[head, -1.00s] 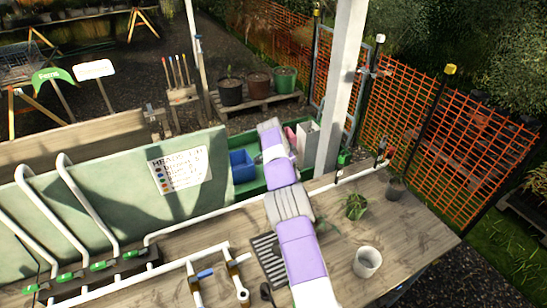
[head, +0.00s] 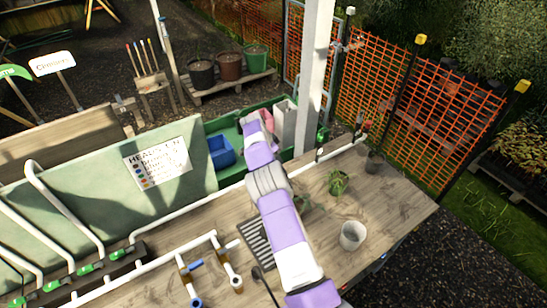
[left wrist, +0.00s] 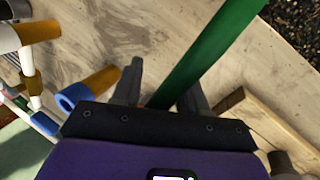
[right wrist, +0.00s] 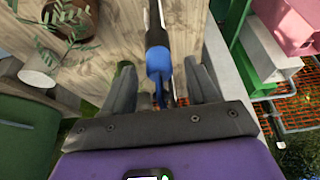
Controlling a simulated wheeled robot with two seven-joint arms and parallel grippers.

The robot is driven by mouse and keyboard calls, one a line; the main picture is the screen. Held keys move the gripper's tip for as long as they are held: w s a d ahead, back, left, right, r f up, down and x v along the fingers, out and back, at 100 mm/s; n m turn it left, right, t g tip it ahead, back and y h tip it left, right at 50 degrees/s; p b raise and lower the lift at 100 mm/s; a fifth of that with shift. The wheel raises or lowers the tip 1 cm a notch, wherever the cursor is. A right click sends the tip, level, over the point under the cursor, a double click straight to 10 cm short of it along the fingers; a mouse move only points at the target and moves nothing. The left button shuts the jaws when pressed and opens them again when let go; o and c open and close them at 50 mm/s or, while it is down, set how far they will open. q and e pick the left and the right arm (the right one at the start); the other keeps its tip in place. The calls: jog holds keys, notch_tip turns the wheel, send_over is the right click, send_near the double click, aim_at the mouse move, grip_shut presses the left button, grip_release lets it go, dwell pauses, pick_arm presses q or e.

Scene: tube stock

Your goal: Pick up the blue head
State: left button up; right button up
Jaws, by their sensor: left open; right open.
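In the right wrist view a blue head (right wrist: 159,62) with a dark collar lies between the two spread fingers of my right gripper (right wrist: 160,78). The fingers are open and I see no clear contact with it. In the head view my right arm reaches over the table to the green tray, and its links hide the gripper and the blue head. My left gripper (left wrist: 163,90) is open in the left wrist view, above the wooden table, with a long green bar passing beyond its fingers. I cannot make out the left gripper in the head view.
The green tray (head: 232,182) holds a blue bin (head: 220,152) and a grey box (head: 285,123). White pipes run along the table's back edge. A potted plant (head: 338,184), a white cup (head: 353,236) and a black grille (head: 257,243) are on the table. A signboard (head: 158,164) stands left.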

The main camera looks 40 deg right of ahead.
grip_shut()
jog(key=shift+r, duration=0.1)
pick_arm(q)
jog(key=shift+f, duration=0.1)
pick_arm(e)
jog(key=shift+w+r, duration=0.1)
jog(key=shift+r, duration=0.25)
notch_tip(320, 180, up, 8)
jog(key=shift+f, duration=0.1)
pick_arm(q)
jog(key=shift+r, duration=0.2)
pick_arm(e)
jog(key=shift+r, duration=0.7)
pick_arm(q)
jog(key=shift+r, duration=0.15)
pick_arm(e)
jog(key=shift+r, duration=0.1)
pick_arm(q)
jog(key=shift+r+p, duration=1.3)
jog(key=shift+p, duration=0.25)
pick_arm(e)
jog(key=shift+r, duration=2.35)
